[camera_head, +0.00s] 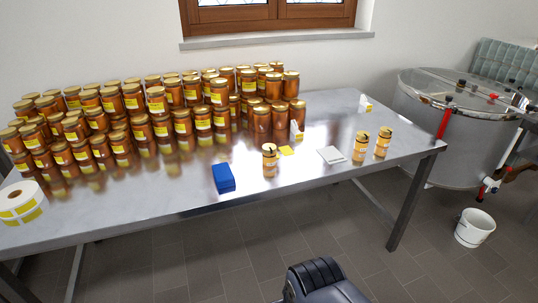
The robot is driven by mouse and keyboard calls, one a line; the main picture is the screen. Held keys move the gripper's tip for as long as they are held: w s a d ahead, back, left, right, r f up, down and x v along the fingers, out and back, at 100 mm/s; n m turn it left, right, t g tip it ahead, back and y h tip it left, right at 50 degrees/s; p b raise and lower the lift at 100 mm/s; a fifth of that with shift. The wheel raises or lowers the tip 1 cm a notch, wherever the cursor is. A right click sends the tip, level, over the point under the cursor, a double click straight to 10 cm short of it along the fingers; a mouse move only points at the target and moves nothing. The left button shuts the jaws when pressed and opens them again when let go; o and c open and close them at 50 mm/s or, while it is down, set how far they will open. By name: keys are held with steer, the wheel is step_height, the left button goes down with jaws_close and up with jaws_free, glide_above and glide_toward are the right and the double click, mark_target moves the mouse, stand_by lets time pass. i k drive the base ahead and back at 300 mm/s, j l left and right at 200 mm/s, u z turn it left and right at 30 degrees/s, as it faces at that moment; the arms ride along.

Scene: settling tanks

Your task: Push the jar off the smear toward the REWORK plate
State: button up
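A single amber jar (269,163) with a pale yellow lid and a dark mark on top stands upright near the table's front middle. Two similar jars, a left one (361,147) and a right one (383,142), stand close together farther right. A flat pale square plate (331,155) lies between the single jar and this pair; no REWORK lettering is readable. A small yellow square (286,150) lies just right of the single jar. I cannot make out a smear; the jar hides the metal under it. My gripper's fingers are not in view; a dark part of mine shows at the bottom.
Stacked honey jars (130,120) fill the back left of the metal table (130,205). A blue block (223,178) stands left of the single jar. A label roll (20,203) lies far left. A steel tank (460,125) and white bucket (474,228) stand right. The table's right end is mostly clear.

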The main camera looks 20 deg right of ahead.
mark_target(269, 160)
steer(key=i+j, duration=0.1)
steer(key=i, duration=1.4)
steer(key=l+z, duration=0.05)
